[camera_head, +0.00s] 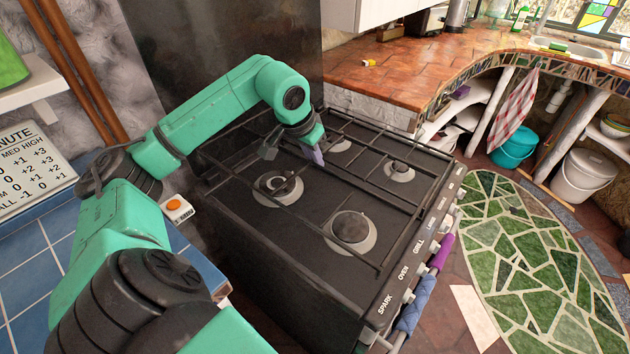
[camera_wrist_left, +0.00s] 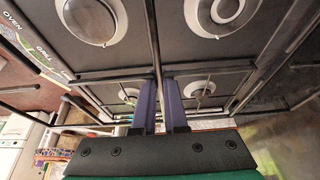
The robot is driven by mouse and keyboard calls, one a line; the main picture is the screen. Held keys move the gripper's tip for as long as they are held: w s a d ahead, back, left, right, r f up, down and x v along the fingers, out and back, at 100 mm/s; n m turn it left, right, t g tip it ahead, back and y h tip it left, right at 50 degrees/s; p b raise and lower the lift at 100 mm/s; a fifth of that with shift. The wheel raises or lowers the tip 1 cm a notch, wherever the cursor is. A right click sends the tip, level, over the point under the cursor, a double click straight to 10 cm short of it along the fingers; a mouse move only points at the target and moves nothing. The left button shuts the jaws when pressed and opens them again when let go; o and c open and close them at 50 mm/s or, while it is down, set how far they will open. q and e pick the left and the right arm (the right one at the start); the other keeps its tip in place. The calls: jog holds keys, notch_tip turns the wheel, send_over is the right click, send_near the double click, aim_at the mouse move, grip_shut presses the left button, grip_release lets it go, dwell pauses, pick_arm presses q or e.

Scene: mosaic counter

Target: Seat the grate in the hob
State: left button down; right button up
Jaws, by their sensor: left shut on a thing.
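The grate (camera_head: 390,132) is a black frame of thin bars over the dark hob (camera_head: 398,232). My left gripper (camera_head: 316,154) reaches in from the left and points down at the middle of the grate. In the left wrist view its two purple fingers (camera_wrist_left: 159,100) are shut on a long grate bar (camera_wrist_left: 153,40). The grate's left end appears to reach to or past the hob's left edge. I cannot tell whether its feet touch the hob all round. My right gripper is not in view.
Several burners stand under the bars, including a large front one (camera_head: 351,228). Knobs and an oven rail with a blue cloth (camera_head: 415,305) line the front. A tiled counter with an orange-button box (camera_head: 177,209) lies left, a terracotta worktop (camera_head: 400,75) behind.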

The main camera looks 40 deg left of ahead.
pick_arm(q)
notch_tip(320, 180, down, 8)
jog(key=b, duration=0.4)
jog(key=shift+w+r+b, duration=0.1)
jog(key=shift+r+b, duration=0.05)
jog(key=shift+b, duration=0.25)
notch_tip(320, 180, down, 3)
jog(key=b, duration=0.2)
jog(key=shift+a+b, duration=0.1)
jog(key=shift+b, duration=0.2)
jog(key=shift+f+b, duration=0.35)
jog(key=shift+f, duration=0.1)
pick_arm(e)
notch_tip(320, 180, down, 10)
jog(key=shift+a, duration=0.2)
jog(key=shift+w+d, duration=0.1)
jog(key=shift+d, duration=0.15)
pick_arm(q)
jog(key=shift+f+b, duration=0.5)
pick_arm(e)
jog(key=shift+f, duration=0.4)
